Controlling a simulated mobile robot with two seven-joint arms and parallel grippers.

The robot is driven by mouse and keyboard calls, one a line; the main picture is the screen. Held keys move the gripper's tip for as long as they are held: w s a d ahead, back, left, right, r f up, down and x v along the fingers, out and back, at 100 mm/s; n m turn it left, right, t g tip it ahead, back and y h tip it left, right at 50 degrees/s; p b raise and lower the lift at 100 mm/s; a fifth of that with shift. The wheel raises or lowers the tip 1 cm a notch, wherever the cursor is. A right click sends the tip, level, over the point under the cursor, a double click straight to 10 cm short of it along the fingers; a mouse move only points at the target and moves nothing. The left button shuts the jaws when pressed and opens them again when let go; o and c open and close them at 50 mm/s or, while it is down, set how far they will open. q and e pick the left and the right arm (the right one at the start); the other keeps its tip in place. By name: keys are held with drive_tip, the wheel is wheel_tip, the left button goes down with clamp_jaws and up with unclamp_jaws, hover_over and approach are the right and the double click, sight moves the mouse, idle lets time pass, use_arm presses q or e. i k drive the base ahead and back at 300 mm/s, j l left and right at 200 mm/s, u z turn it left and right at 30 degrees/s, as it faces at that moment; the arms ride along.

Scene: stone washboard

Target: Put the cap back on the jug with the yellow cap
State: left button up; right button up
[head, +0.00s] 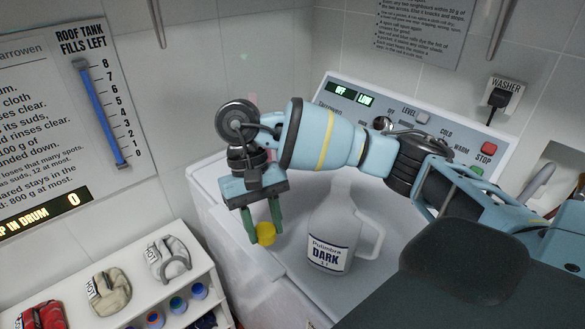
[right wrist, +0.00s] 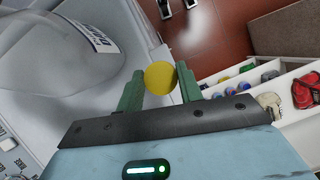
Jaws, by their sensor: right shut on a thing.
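The jug (head: 335,228) is a translucent white bottle with a side handle and a label reading DARK. It stands upright on the washer's white top, and my arm hides the upper end of its neck in the head view. It also shows blurred at the left of the right wrist view (right wrist: 60,45). My right gripper (head: 263,232) is shut on the yellow cap (head: 265,234), left of the jug and apart from it. The cap sits between the green fingertips in the right wrist view (right wrist: 160,77). My left gripper is not in view.
The washer's control panel (head: 400,120) rises behind the jug. A white shelf (head: 215,285) with bags and small round containers stands at the lower left. The washer top's left edge (head: 215,215) runs near the gripper. A plug (head: 497,98) is on the back wall.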

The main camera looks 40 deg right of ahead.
sight(347, 228)
drive_tip(key=k+j+z, duration=0.1)
drive_tip(key=z, duration=0.15)
drive_tip(key=k+z, duration=0.3)
drive_tip(key=k+l+z, duration=0.1)
drive_tip(key=z, duration=0.15)
drive_tip(key=k+l+z, duration=0.25)
drive_tip(key=i+j, duration=0.05)
drive_tip(key=j, duration=0.05)
